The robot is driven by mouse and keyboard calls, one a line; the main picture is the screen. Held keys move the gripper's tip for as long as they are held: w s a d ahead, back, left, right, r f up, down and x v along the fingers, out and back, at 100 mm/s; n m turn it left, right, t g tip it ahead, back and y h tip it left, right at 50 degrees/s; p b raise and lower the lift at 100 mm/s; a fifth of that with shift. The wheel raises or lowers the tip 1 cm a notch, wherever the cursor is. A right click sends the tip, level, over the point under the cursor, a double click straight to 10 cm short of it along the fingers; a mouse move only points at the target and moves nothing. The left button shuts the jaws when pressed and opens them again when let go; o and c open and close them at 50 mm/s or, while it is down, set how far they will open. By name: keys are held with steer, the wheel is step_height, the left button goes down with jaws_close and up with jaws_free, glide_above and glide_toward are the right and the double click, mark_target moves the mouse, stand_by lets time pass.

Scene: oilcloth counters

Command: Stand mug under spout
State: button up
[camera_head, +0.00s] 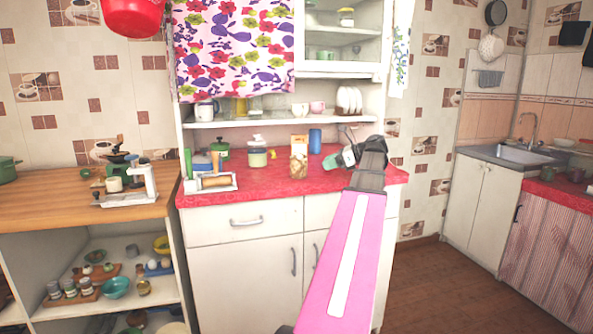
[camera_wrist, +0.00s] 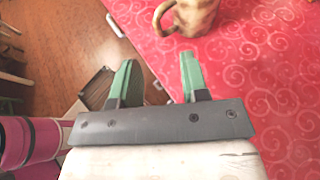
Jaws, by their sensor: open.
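A tan-brown mug (camera_wrist: 190,14) with a looped handle stands on the red oilcloth at the top of the wrist view, partly cut off by the frame. I cannot make it out for sure in the head view, where my arm covers part of the counter. My gripper (camera_wrist: 158,72) has its two green fingers apart with nothing between them; the mug is beyond the fingertips, not touching. In the head view my gripper (camera_head: 345,158) is over the right part of the red counter.
The red counter (camera_head: 255,180) holds a pasta jar (camera_head: 298,165), a lidded jar (camera_head: 257,158), a blue canister (camera_head: 315,141) and a tray with a rolling pin (camera_head: 215,181). A green grinder (camera_head: 118,158) stands behind the appliance. A shelf (camera_head: 270,121) overhangs the red counter's back.

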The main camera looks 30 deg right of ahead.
glide_above(309, 183)
steer(key=f, duration=0.3)
steer(key=shift+w+d+f, duration=0.15)
steer(key=shift+w+f, duration=0.1)
jaws_close()
